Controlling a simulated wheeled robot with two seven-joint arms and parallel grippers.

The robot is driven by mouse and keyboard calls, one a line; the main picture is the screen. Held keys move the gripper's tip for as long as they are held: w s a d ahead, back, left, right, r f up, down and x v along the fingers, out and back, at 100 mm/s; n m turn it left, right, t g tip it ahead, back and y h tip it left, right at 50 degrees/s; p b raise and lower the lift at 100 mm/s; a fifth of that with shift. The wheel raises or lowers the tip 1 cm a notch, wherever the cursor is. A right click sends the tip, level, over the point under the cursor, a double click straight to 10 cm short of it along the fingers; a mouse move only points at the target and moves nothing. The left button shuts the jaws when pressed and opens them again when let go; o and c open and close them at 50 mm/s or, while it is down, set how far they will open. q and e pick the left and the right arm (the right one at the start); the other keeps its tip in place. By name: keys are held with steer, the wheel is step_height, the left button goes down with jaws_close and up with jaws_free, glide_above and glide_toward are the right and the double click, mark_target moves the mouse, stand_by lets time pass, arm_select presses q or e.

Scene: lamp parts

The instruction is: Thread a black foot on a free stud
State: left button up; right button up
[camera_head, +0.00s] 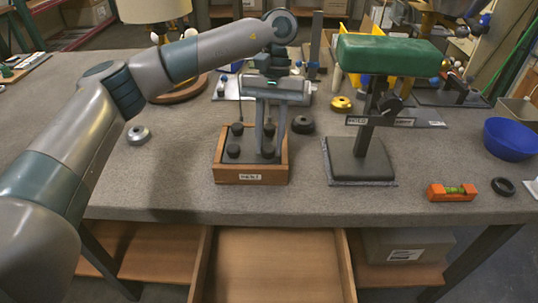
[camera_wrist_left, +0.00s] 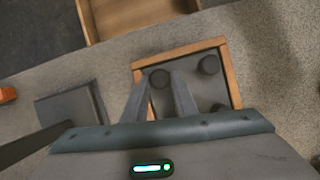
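Several small black feet stand in a wooden tray (camera_head: 251,177) with a label on its front; one is the front-left foot (camera_head: 233,151). My left gripper (camera_head: 267,150) points down over the tray's right half, its two fingers apart. A front-right foot shows between or just behind the fingertips; I cannot tell if they touch it. In the left wrist view, the gripper (camera_wrist_left: 167,84) has one foot (camera_wrist_left: 160,78) close to its fingertips and another foot (camera_wrist_left: 209,64) to the right. No free stud can be made out. My right gripper is not in view.
A stand with a green pad (camera_head: 388,54) rises right of the tray.

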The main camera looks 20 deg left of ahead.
arm_select(q)
jaws_close()
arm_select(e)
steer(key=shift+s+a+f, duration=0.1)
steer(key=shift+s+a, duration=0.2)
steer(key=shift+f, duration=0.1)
arm_select(q)
steer(key=shift+d+f+m+b, duration=0.1)
steer(key=shift+m+b, duration=0.4)
steer(key=shift+m+y, duration=0.3)
steer(key=shift+m, duration=0.1)
steer(key=shift+r+m, duration=0.2)
steer(key=shift+m, duration=0.3)
steer(key=shift+d+m+y+p, duration=0.2)
steer(key=shift+m+y+p, duration=0.5)
steer(key=shift+m, duration=0.5)
steer(key=o, duration=0.7)
jaws_free()
steer(key=shift+f, duration=0.15)
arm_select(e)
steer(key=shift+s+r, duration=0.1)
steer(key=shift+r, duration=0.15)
